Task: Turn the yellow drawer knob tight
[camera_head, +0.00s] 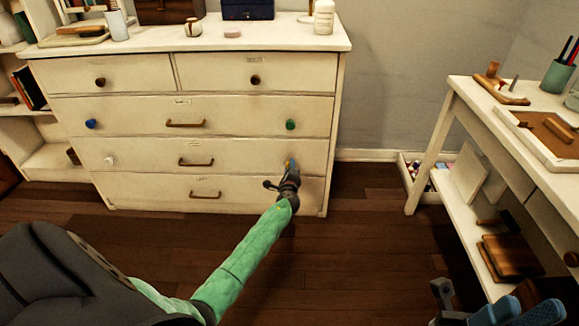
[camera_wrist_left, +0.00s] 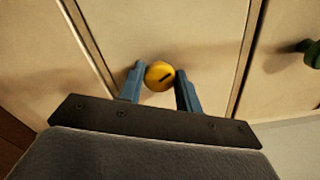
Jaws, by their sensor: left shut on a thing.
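The yellow knob (camera_wrist_left: 159,75) is on the third drawer row of the cream dresser (camera_head: 239,110), at its right side. It is round with a dark slot across its face, tilted in the left wrist view. My left gripper (camera_wrist_left: 160,86) is shut on the yellow knob, one blue finger on each side.
A green knob (camera_head: 290,124) sits above the yellow one, a blue knob (camera_head: 91,124) and a white knob (camera_head: 110,160) at left. A white desk (camera_head: 462,92) stands at right, with a low box (camera_head: 431,195) beside it. Wooden floor between is clear.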

